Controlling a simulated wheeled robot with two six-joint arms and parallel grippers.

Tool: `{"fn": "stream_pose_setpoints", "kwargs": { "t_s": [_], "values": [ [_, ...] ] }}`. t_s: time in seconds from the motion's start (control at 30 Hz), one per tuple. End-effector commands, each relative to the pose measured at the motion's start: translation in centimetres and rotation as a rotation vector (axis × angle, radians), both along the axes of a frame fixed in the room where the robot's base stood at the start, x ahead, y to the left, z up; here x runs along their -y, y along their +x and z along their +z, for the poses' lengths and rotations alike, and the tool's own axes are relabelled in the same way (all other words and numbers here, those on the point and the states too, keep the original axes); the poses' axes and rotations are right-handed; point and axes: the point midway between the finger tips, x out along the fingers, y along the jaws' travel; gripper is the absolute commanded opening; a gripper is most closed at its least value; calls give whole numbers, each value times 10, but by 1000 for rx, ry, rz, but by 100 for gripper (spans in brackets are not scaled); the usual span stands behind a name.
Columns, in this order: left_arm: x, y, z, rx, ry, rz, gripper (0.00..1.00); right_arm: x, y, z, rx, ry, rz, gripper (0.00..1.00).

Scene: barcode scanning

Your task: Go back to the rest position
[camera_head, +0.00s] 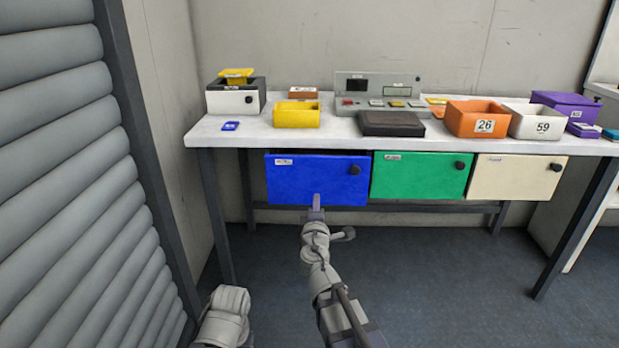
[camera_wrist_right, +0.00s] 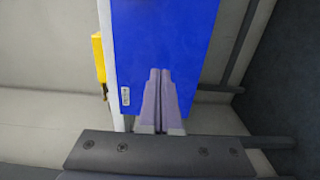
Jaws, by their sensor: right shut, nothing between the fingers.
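My right gripper (camera_head: 316,208) is shut and empty, in front of the lower edge of the blue drawer (camera_head: 300,178). In the right wrist view its two fingers (camera_wrist_right: 160,80) lie together before the blue drawer front (camera_wrist_right: 195,40); I cannot tell whether they touch it. The drawer has a label at its upper left and a black knob (camera_head: 355,169) at its right. My left gripper is not in view; only part of my left arm shows at the bottom left.
The table (camera_head: 240,136) carries a yellow bin (camera_head: 297,115), a grey console (camera_head: 360,84), a dark tray (camera_head: 391,124), an orange bin (camera_head: 477,122) and a white bin (camera_head: 536,124). Green (camera_head: 410,178) and cream (camera_head: 508,180) drawers hang to the right. A ribbed grey wall (camera_head: 75,190) stands at the left.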

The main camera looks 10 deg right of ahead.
Motion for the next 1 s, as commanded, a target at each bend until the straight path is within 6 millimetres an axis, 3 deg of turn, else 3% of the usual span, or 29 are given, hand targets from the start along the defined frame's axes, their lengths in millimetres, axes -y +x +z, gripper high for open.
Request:
{"fn": "stream_pose_setpoints", "kwargs": {
  "t_s": [0.3,0.47,0.57,0.67,0.8,1.0],
  "values": [
    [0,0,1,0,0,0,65,0,-2,0,-1,11,-8,0],
    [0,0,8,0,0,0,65,6,-18,-10,-27,171,-116,0],
    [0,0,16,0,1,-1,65,9,-42,-34,-100,364,-254,0],
    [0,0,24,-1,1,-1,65,-1,-76,-72,-231,559,-398,0],
    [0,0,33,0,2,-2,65,-36,-135,-125,-484,782,-574,0],
    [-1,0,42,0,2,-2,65,-97,-218,-164,-843,948,-727,0]
  ]
}}
